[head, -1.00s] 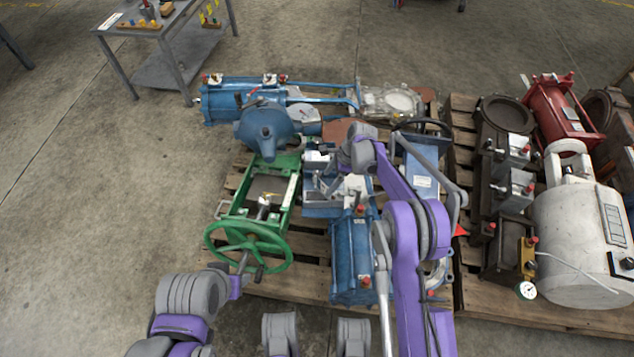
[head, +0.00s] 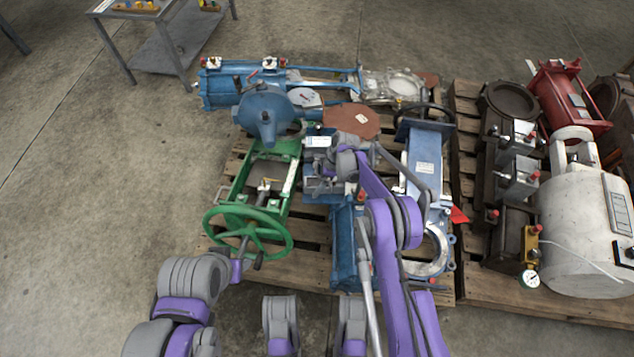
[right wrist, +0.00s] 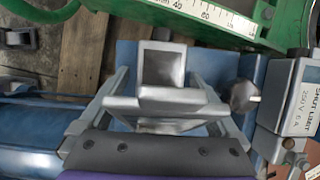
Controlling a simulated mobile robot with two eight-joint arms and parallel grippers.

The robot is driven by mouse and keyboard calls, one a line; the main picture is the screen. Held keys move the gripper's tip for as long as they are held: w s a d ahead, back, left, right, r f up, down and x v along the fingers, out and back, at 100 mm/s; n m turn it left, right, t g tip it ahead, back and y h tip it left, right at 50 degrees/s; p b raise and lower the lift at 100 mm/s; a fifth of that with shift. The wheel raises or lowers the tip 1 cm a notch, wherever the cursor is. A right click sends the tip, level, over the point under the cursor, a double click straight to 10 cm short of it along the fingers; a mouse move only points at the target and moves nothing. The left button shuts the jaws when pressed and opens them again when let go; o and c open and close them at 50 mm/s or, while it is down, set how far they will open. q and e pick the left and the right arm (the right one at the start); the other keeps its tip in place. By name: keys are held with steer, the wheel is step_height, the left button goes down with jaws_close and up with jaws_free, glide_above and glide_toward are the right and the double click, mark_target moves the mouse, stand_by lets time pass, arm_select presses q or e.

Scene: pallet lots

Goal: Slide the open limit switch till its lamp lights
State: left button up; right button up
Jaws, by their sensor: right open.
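In the right wrist view my right gripper (right wrist: 165,105) is open, its two fingers either side of a grey square-ended block (right wrist: 162,68). No label shows on this block, so I cannot tell whether it is the open limit switch, or whether the fingers touch it. A grey box marked SHUT LIMIT (right wrist: 295,95) stands at the right. No lit lamp is clear there. In the head view my right gripper (head: 322,180) is over the blue actuator, partly hidden by my arm. My left gripper (head: 243,264) is by the green handwheel (head: 248,232); its fingers are unclear.
A green frame with a white scale (right wrist: 205,15) runs close along the gripper's side. A dark knob (right wrist: 240,96) is right of the fingers. Blue valves and a cylinder (head: 345,240) crowd the wooden pallet (head: 310,272). Bare floor lies to the left.

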jaws_close()
stand_by(0.5)
